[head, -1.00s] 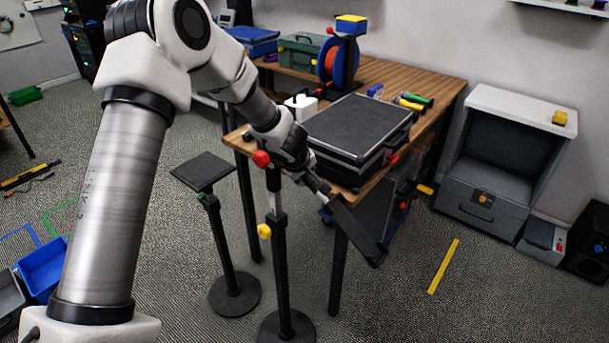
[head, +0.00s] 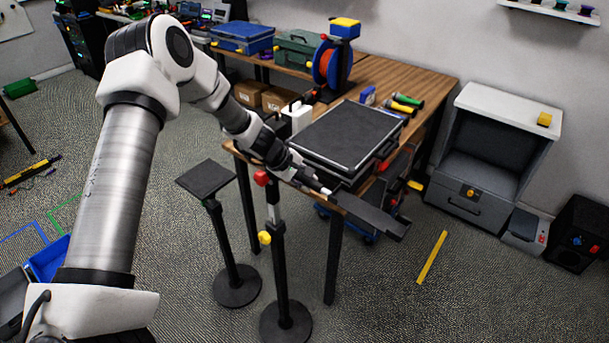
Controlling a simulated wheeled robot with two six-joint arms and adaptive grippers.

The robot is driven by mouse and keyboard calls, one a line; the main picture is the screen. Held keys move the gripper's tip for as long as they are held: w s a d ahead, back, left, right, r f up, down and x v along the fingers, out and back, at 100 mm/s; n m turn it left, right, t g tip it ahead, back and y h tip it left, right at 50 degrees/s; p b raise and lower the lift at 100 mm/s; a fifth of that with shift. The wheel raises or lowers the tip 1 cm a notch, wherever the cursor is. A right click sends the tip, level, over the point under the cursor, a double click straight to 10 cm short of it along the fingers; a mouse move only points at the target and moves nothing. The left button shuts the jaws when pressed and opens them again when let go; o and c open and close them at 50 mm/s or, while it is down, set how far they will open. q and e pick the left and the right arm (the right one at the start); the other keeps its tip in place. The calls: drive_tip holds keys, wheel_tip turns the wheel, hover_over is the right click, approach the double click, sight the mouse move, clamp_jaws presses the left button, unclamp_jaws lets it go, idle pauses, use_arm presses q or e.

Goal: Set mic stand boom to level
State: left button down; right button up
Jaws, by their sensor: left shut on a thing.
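The black mic stand (head: 279,272) stands upright on a round base (head: 286,322), with a red knob (head: 261,178) near its top and a yellow knob (head: 264,238) lower down. Its boom, a dark flat-looking bar (head: 372,215), runs out to the right and slopes a little down in the picture. My left gripper (head: 322,189) is shut on the boom near its inner part. The fingers are small and partly hidden against the dark bar and table edge. My right gripper is not in view.
A wooden table (head: 425,78) stands just behind the boom, with a black case (head: 345,135) near its front corner. A second stand with a square top plate (head: 206,178) is left of the mic stand. A yellow strip (head: 431,258) lies on open carpet.

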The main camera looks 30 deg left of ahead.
use_arm(q)
drive_tip(key=shift+r+h, duration=0.35)
drive_tip(key=shift+h, duration=0.05)
drive_tip(key=c, duration=0.9)
unclamp_jaws()
drive_tip(key=shift+d, duration=0.15)
drive_tip(key=v, duration=1.2)
